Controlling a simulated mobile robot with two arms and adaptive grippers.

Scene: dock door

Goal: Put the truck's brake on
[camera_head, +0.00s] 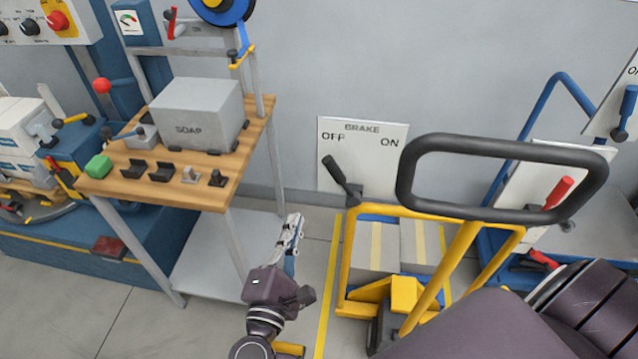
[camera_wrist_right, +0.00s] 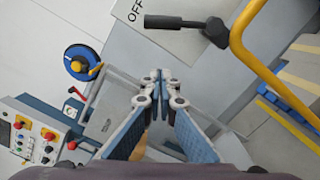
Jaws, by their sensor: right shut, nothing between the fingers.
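The brake panel (camera_head: 363,160) is a white plate lettered BRAKE, with OFF on its left and ON on its right. Its black lever (camera_head: 341,179) leans up and left, toward OFF. The lever also shows at the top of the right wrist view (camera_wrist_right: 185,24). The yellow truck (camera_head: 345,262) with a black loop handle (camera_head: 500,150) stands beside it, carrying grey boxes. My right gripper (camera_head: 295,222) is shut and empty, below and left of the lever, apart from it. In the wrist view its fingertips (camera_wrist_right: 160,82) are together. My left gripper is out of view.
A wooden-topped bench (camera_head: 245,150) with a SOAP box (camera_head: 197,115), a green block (camera_head: 98,166) and small black holders stands left of my right gripper. A blue-framed cart (camera_head: 548,95) with a red-handled lever (camera_head: 558,192) stands at right. Floor shows between bench and truck.

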